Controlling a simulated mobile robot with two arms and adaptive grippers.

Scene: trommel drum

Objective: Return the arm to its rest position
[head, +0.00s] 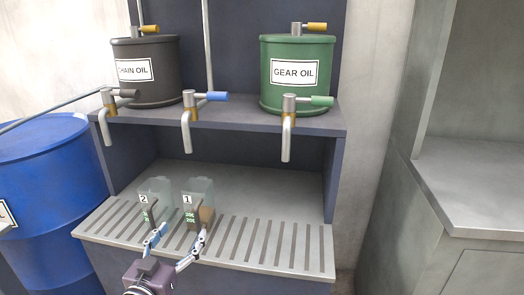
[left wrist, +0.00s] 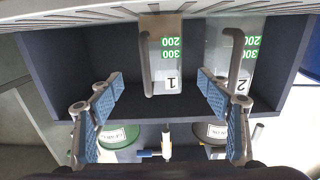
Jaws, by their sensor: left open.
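My left gripper (head: 180,234) is open and empty in front of the slotted drip grate (head: 255,240). Its two blue-padded fingers stand apart in the left wrist view (left wrist: 161,80), which is upside down. Jug 1 (head: 198,187), clear with a dark handle and a little brown liquid low down, stands on the grate just beyond the fingers. In the left wrist view jug 1 (left wrist: 168,60) lies between the fingers' directions, apart from them as far as I can tell. Jug 2 (head: 156,186) stands to its left, clear and seemingly empty. My right gripper is not in view.
Above, a shelf (head: 235,117) carries the chain oil drum (head: 150,90) and the green gear oil drum (head: 290,85). Several taps, one with a blue handle (head: 212,96), hang over its edge. A blue barrel (head: 45,190) stands left, a grey counter (head: 480,180) right.

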